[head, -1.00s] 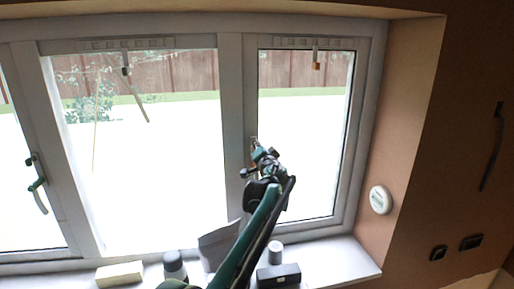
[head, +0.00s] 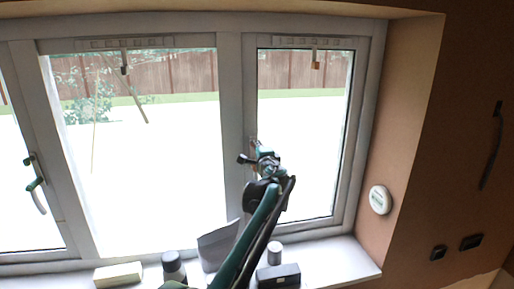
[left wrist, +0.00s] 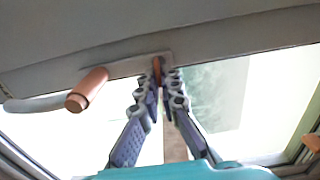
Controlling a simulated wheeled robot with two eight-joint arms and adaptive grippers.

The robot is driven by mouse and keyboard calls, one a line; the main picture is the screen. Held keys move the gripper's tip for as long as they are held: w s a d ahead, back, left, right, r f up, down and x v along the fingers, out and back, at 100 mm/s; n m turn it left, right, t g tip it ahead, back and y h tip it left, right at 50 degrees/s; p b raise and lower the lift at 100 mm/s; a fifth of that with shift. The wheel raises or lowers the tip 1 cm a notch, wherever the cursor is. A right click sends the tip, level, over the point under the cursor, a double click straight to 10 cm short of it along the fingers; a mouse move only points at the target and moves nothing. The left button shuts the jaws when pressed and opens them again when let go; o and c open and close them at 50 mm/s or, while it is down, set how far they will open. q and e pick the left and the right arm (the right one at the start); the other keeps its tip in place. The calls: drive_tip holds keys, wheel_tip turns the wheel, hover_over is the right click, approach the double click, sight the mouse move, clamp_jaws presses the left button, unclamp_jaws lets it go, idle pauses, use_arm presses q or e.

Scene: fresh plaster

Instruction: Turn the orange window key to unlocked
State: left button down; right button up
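The orange window key (left wrist: 157,70) stands in the lock of the right-hand window's handle, seen in the left wrist view. My left gripper (left wrist: 162,84) has its two fingers closed in on either side of the key, and it appears shut on it. In the head view my left gripper (head: 256,146) is at the handle on the right window's left frame and covers most of it. A copper-coloured cylinder (left wrist: 88,88) sticks out to the left of the key. The key itself is hidden in the head view. My right gripper is not in view.
The sill (head: 340,268) holds a pale block (head: 118,274), a dark jar (head: 173,266), a grey sheet-like object (head: 216,245), a small cup (head: 275,252) and a black box (head: 278,275) below my arm. A white round device (head: 380,199) is on the right reveal.

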use_arm(q)
drive_tip(key=shift+d+f, duration=0.1)
idle(0.4)
drive_tip(key=c, duration=1.7)
unclamp_jaws()
drive_tip(key=shift+c, duration=0.2)
drive_tip(key=s+d, duration=0.2)
drive_tip(key=s, duration=1)
drive_tip(key=shift+d, duration=0.2)
drive_tip(key=s+a+f+n+g+b, duration=0.2)
drive_tip(key=s+a+f+n+b, duration=0.1)
drive_tip(key=s+a+f+b, duration=0.5)
drive_tip(key=s+a+f+n+g+y+b, duration=0.1)
drive_tip(key=s+a+f+n+g+b, duration=0.2)
drive_tip(key=a+f, duration=0.5)
drive_tip(key=s+a+f+n+g+b, duration=0.15)
drive_tip(key=s+a+f+b, duration=0.4)
drive_tip(key=f, duration=0.55)
drive_tip(key=s+f+n+g+h+b, duration=0.2)
drive_tip(key=s+f+n+b, duration=0.2)
drive_tip(key=s+f+b, duration=0.4)
drive_tip(key=s+f+n+g+h+b, duration=0.2)
drive_tip(key=s+f+b, duration=0.6)
drive_tip(key=s+f, duration=0.9)
wheel_tip(320, 180, down, 9)
drive_tip(key=shift+d+f+n+b, duration=0.2)
drive_tip(key=shift+n+b, duration=0.2)
drive_tip(key=shift+n, duration=0.65)
